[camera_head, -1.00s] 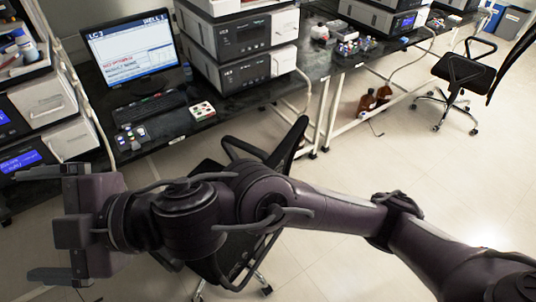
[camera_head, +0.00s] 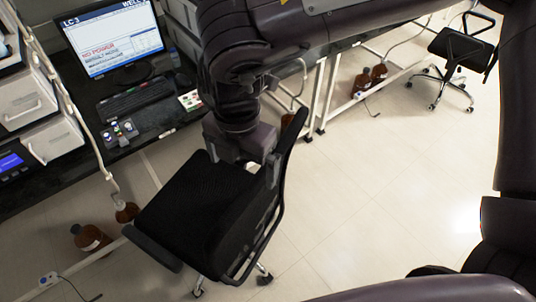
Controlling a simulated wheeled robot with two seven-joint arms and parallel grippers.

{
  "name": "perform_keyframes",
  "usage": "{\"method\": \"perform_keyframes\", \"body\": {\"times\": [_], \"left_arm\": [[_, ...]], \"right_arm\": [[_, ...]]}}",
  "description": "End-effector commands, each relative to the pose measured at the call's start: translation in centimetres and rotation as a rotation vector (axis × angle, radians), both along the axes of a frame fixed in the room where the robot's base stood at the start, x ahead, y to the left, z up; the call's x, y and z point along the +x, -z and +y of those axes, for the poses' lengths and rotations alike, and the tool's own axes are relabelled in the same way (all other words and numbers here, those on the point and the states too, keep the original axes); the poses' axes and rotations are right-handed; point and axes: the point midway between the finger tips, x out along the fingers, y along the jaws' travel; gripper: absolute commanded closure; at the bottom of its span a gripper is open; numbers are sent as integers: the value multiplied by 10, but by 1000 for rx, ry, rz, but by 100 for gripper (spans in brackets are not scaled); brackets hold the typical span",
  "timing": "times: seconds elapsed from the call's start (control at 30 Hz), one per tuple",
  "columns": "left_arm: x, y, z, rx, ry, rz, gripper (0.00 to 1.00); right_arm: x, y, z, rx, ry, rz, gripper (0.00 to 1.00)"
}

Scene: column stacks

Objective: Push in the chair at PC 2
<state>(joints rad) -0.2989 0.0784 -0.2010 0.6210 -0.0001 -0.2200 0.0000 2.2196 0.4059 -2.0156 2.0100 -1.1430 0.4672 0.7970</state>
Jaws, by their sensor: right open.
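A black office chair (camera_head: 195,205) stands on the floor in front of the desk with the monitor (camera_head: 113,45) that reads "LC 3". Its seat is towards the desk, its backrest (camera_head: 254,230) faces right, and one armrest (camera_head: 150,247) shows at the lower left. My right gripper (camera_head: 247,162) is open and points down at the inner side of the chair's backrest, over the seat. Whether it touches the chair I cannot tell; its fingertips are partly hidden. My left gripper is not in view. No "PC 2" label is readable.
A second black chair (camera_head: 461,48) stands at the upper right. Brown bottles (camera_head: 90,238) stand under the desk at the left, and others (camera_head: 362,80) under the far bench. A keyboard (camera_head: 140,97) lies on the desk. The floor right of the chair is clear.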

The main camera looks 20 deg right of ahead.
Motion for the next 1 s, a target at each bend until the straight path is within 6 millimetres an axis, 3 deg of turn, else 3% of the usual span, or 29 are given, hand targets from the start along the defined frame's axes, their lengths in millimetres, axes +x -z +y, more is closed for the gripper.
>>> {"method": "perform_keyframes", "body": {"times": [0.13,0.27,0.73,0.83,1.0], "left_arm": [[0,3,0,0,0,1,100],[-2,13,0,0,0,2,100],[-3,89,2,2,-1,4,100],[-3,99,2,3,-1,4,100],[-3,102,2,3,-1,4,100]], "right_arm": [[4,-3,-11,-25,33,-1,0],[3,10,-10,-25,32,-1,0],[2,107,-9,-21,31,3,0],[3,121,-9,-21,30,0,0],[3,127,-9,-21,29,-1,0]]}}
